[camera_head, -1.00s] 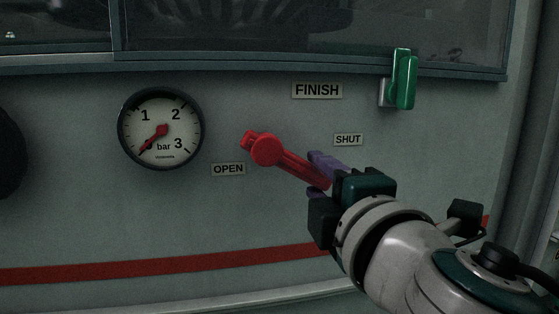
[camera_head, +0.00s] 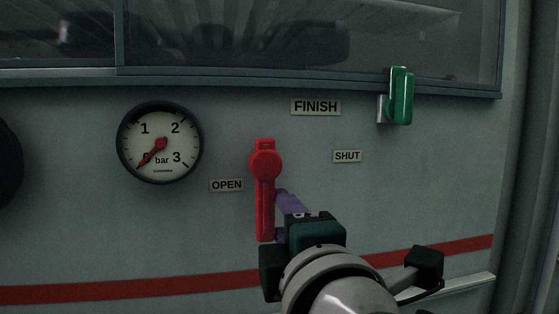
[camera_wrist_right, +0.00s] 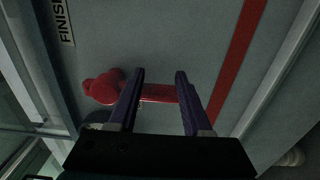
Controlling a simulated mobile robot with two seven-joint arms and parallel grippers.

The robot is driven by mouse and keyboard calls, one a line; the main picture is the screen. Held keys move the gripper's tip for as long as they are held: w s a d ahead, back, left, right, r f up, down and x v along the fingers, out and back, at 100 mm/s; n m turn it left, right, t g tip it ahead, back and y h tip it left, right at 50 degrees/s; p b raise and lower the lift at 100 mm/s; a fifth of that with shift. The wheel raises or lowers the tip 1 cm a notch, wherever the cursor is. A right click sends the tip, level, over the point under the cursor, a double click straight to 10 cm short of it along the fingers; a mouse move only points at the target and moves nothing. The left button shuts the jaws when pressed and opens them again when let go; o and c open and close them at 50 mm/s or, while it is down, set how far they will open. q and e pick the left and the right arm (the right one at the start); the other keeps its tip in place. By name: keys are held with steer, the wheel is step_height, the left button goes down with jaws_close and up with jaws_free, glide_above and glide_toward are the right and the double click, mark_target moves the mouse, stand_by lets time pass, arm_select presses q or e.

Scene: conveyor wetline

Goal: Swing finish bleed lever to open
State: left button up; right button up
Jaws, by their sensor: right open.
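The red finish bleed lever (camera_head: 265,190) is on the grey panel below the FINISH label (camera_head: 316,107). Its handle hangs straight down from the round pivot, between the OPEN label (camera_head: 226,185) at left and the SHUT label (camera_head: 347,156) at right. My right gripper (camera_head: 283,216) is at the right of the handle's lower part, its purple fingers close to it. In the right wrist view the lever (camera_wrist_right: 160,93) runs sideways behind the two parted fingers of the open gripper (camera_wrist_right: 158,95). Contact cannot be told. My left gripper is not in view.
A pressure gauge (camera_head: 160,143) is left of the lever, its needle near zero. A green handle (camera_head: 401,96) sticks out at upper right, beside the window ledge. A red stripe (camera_head: 130,288) crosses the panel below.

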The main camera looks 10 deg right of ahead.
steer(key=s+a+p, duration=0.1)
steer(key=s+p, duration=0.1)
steer(key=s, duration=0.5)
steer(key=s+d+r+m+g+h+p, duration=0.1)
steer(key=s+d+r+m+g+p, duration=0.2)
steer(key=r+p, duration=0.75)
steer(key=s+d+r+m+g+h+p, duration=0.15)
steer(key=d+r+m+p, duration=0.4)
steer(key=p, duration=0.75)
steer(key=s+d+r+m+g+h+p, duration=0.1)
steer(key=s+d+r+m+g+p, duration=0.15)
steer(key=r+p, duration=0.85)
steer(key=s+r+m+g+y+p, duration=0.3)
steer(key=s+r+p, duration=0.4)
steer(key=r+p, duration=0.95)
steer(key=s+r+m+g+p, duration=0.3)
steer(key=s+r+g+p, duration=0.35)
steer(key=r+p, duration=1)
arm_select(q)
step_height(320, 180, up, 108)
steer(key=p, duration=3.8)
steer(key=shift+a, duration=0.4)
arm_select(e)
step_height(320, 180, up, 31)
steer(key=s+t, duration=0.1)
steer(key=t, duration=0.1)
steer(key=shift+f+n, duration=0.15)
steer(key=shift+n, duration=0.15)
